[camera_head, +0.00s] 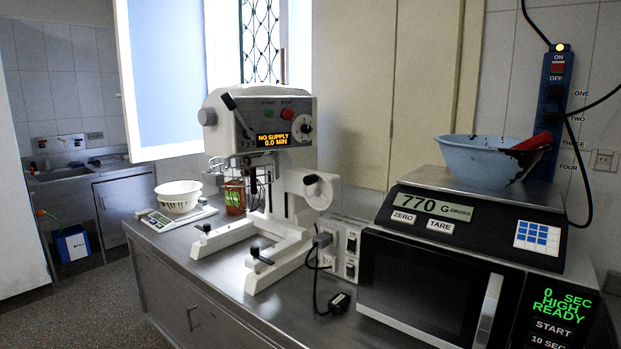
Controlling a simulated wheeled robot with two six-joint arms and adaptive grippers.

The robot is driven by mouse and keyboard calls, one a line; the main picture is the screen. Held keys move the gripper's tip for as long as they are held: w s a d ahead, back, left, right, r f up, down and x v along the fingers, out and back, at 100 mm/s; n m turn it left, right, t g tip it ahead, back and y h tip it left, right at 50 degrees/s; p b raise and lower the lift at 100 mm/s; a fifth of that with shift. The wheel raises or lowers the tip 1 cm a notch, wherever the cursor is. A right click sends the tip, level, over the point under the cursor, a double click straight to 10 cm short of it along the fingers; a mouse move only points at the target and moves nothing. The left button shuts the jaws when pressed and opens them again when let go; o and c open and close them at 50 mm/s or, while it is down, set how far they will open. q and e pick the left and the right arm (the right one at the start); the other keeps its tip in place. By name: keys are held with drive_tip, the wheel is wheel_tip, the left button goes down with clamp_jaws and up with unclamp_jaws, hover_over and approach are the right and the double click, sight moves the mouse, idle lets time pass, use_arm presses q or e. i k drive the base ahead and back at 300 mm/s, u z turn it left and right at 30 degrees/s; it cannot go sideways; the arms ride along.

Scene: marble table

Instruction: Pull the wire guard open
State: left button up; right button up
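A white stand mixer (268,130) stands on the steel counter, with its display reading NO SUPPLY 0.0 MIN. Its wire guard (222,164) shows as thin dark wires under the mixer head, around the upper part of the beater area. The wires are small and blend into the background, so I cannot tell how far open the guard is. No bowl sits between the mixer's base legs (262,262). Neither of my grippers is in view.
The steel counter (205,262) also holds a small scale (160,221) with a white basket (179,196), and a red-brown container (235,197) behind the mixer. At right are a socket box (350,247), a loose plug (338,303), a microwave (425,290) and a larger scale (470,215) bearing a blue bowl (480,160).

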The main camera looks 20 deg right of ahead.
sight(215, 180)
drive_tip(key=z, duration=0.7)
drive_tip(key=i, duration=0.65)
drive_tip(key=z, duration=0.4)
